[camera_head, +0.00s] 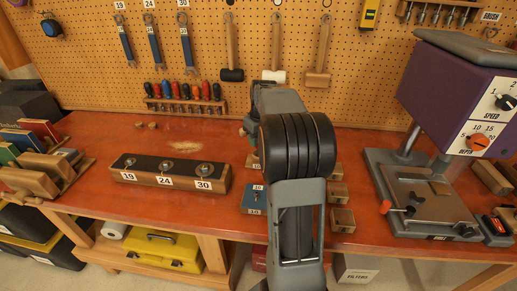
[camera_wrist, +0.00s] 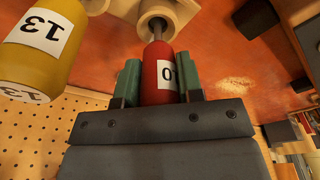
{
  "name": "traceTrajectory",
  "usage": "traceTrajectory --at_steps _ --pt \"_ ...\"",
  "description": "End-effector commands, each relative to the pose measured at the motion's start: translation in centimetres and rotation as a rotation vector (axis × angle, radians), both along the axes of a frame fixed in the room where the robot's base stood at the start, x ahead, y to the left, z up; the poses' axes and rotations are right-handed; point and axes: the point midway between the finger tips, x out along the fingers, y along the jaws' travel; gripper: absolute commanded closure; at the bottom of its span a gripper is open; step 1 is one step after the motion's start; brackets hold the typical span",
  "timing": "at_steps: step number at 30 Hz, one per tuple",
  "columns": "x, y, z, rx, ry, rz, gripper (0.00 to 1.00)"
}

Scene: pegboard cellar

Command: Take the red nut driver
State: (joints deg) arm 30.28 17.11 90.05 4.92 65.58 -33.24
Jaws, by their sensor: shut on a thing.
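The red nut driver (camera_wrist: 160,75) has a red handle with a white label, partly hidden, reading 10. My gripper (camera_wrist: 158,82) is shut on its handle, with one green finger on each side. The driver's metal shaft runs to a pale round holder (camera_wrist: 160,18) at the top of the wrist view; I cannot tell whether its tip is still inside. A yellow handle marked 13 (camera_wrist: 42,45) is beside it on the left, apart from the fingers.
A screwdriver rack (camera_head: 185,105) and hanging tools line the pegboard (camera_head: 200,60) behind. Small wooden blocks (camera_head: 342,218) sit close to my arm.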

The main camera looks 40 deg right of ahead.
Motion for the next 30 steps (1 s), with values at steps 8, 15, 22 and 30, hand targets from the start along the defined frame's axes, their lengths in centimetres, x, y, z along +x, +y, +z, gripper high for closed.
traceTrajectory --at_steps 8,15,22,30 --pt "0.0 0.0 0.0 -0.001 -0.001 0.000 0.91" --pt "0.0 0.0 0.6 -0.001 -0.002 0.000 0.92" --pt "0.1 0.0 3.4 -0.002 -0.004 0.000 0.92" --pt "-1.3 3.5 7.5 -0.002 -0.005 0.003 0.92"
